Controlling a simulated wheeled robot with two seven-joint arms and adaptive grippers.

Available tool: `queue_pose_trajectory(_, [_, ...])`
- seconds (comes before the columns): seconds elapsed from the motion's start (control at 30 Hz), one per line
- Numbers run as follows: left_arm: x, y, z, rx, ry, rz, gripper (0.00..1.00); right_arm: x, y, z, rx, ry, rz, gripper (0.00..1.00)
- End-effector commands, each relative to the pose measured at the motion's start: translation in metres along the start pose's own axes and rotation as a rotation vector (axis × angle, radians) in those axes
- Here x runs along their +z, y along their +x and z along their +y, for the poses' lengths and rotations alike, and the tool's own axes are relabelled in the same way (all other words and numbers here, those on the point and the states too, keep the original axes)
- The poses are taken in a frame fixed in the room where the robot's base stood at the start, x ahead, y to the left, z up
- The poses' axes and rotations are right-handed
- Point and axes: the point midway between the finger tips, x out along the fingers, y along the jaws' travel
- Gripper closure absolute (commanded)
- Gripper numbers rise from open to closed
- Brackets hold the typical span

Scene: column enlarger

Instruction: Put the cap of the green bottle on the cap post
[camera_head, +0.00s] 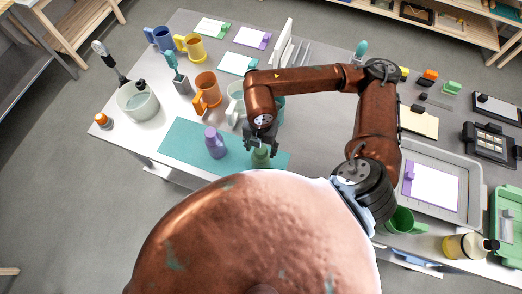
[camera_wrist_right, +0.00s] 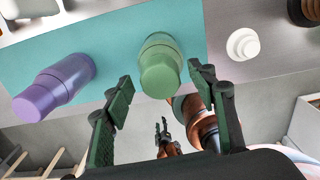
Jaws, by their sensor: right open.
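The green bottle (camera_head: 261,157) stands on the teal mat (camera_head: 184,140), partly hidden under my right gripper (camera_head: 260,144). In the right wrist view the green bottle (camera_wrist_right: 160,48) shows from above, with its green cap (camera_wrist_right: 160,78) on. My right gripper (camera_wrist_right: 162,78) is open, its fingers on either side of the cap with visible gaps. A white round piece (camera_wrist_right: 243,44) stands beside the mat in the wrist view; I cannot tell whether it is the cap post. My left gripper (camera_wrist_right: 163,128) shows small in the wrist view, its opening unclear.
A purple bottle (camera_head: 215,142) stands on the mat left of the green one. An orange mug (camera_head: 207,90) and a pale mug (camera_head: 236,104) stand behind. A grey tray (camera_head: 466,190) and a green mug (camera_head: 400,220) are at the right.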

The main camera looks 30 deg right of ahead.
Motion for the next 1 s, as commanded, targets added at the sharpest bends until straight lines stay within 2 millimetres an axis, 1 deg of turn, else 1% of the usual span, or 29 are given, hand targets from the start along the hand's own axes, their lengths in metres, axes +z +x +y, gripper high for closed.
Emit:
queue_pose_trajectory(0.1, [0.009,0.0,0.001,0.001,-0.002,-0.012,0.6,0.0,0.0,0.0,0.0,0.0,0.0,0.48])
queue_pose_trajectory(0.2, [0.011,0.0,0.001,0.001,-0.002,-0.014,0.6,0.0,0.0,0.0,0.0,0.0,0.0,0.48])
queue_pose_trajectory(0.33, [0.007,0.001,0.001,0.0,-0.001,-0.009,0.6,0.0,0.0,0.0,0.0,0.0,0.0,0.48])
queue_pose_trajectory(0.57, [-0.008,0.006,0.0,0.0,0.002,0.01,0.6,0.0,0.001,0.0,-0.001,0.0,0.0,0.48])
queue_pose_trajectory(0.8, [-0.007,0.006,0.0,0.0,0.002,0.009,0.6,0.0,0.0,0.0,0.0,0.0,0.0,0.48])
queue_pose_trajectory(1.0, [-0.002,0.01,0.0,0.0,0.001,0.002,0.6,0.0,0.001,0.0,0.001,0.0,0.0,0.48])
